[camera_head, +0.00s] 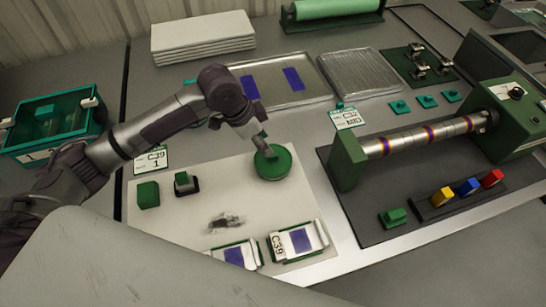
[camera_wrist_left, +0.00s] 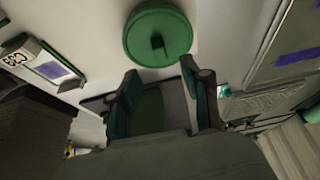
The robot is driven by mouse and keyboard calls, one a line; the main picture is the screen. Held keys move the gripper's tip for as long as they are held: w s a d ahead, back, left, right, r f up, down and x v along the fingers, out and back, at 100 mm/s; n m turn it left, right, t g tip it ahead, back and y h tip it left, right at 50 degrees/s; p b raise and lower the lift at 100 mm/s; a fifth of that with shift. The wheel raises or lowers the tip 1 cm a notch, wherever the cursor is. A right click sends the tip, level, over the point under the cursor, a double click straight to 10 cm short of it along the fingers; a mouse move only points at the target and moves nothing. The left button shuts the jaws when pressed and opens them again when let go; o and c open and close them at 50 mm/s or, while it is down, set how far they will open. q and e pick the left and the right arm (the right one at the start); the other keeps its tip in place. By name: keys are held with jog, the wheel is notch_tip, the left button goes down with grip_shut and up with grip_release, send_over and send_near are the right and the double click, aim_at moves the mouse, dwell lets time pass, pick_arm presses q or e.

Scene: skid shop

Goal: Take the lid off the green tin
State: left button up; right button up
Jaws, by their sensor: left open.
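The green tin (camera_head: 273,165) stands on the pale work mat, and its round green lid is on top. In the left wrist view the lid (camera_wrist_left: 148,28) fills the upper middle, with a small dark knob at its centre. My left gripper (camera_head: 263,142) is at the far edge of the tin in the head view, partly covering it. In the left wrist view its two fingers (camera_wrist_left: 160,78) are apart with nothing between them, just short of the lid. I cannot tell whether a finger touches it. My right gripper does not show.
A green block (camera_head: 148,194) and a small dark-based block (camera_head: 186,183) stand left on the mat (camera_head: 180,235). Labelled frames with blue patches (camera_head: 300,240) lie at its front. A roller machine (camera_head: 430,135) stands right, a teal crate (camera_head: 55,120) far left. Behind lies a metal tray (camera_head: 300,98).

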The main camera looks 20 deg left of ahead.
aim_at(273, 158)
pick_arm(q)
jog(key=shift+w+d+f, duration=0.15)
jog(key=shift+w+f, duration=0.05)
jog(key=shift+f, duration=0.5)
jog(key=x, duration=0.5)
jog(key=shift+f, duration=0.1)
jog(key=shift+c, duration=0.2)
grip_shut()
